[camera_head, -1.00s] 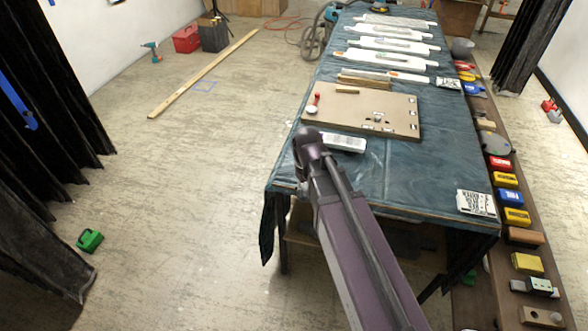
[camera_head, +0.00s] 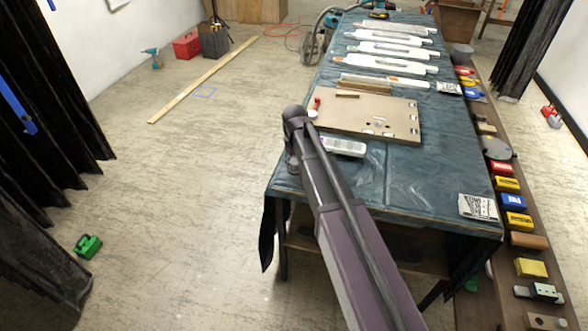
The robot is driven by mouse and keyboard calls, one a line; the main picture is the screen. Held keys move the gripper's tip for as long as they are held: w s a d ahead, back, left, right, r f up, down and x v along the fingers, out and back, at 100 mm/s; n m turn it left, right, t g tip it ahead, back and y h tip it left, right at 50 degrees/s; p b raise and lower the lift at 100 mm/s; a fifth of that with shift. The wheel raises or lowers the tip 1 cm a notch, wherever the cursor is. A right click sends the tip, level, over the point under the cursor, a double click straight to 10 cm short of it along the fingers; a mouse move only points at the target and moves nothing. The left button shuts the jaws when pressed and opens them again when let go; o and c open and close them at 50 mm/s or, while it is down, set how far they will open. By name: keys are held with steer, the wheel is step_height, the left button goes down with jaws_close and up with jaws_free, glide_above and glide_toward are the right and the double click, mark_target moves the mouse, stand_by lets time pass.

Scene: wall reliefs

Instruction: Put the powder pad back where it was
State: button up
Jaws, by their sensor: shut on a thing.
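My arm reaches up from the bottom right over the near left part of the work table (camera_head: 430,205). Its dark upper joint hides part of the table's left edge. My gripper's fingers do not show; the arm or the frame's angle hides them. I cannot pick out the powder pad for certain. A pale, flat block (camera_head: 343,146) with grey markings lies on the blue table cover, just right of the arm. A tan board (camera_head: 375,115) lies behind it, with a small red item (camera_head: 317,103) and a white round piece (camera_head: 312,113) at its left edge.
Several long white pieces (camera_head: 390,48) lie across the table's far half. A printed sheet (camera_head: 478,207) lies at the near right corner. A narrow shelf on the right holds several coloured blocks (camera_head: 513,202). The floor left of the table is mostly clear, with a wooden plank (camera_head: 200,82).

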mark_target(294, 167)
steer(key=shift+w, duration=0.2)
steer(key=shift+w+a, duration=0.2)
steer(key=shift+w, duration=0.4)
step_height(294, 167, down, 4)
steer(key=b, duration=0.3)
steer(key=shift+r+b, duration=0.15)
steer(key=shift+b, duration=0.2)
steer(key=o, duration=1.1)
steer(key=shift+r, duration=0.1)
step_height(294, 167, up, 12)
steer(key=p, duration=1.2)
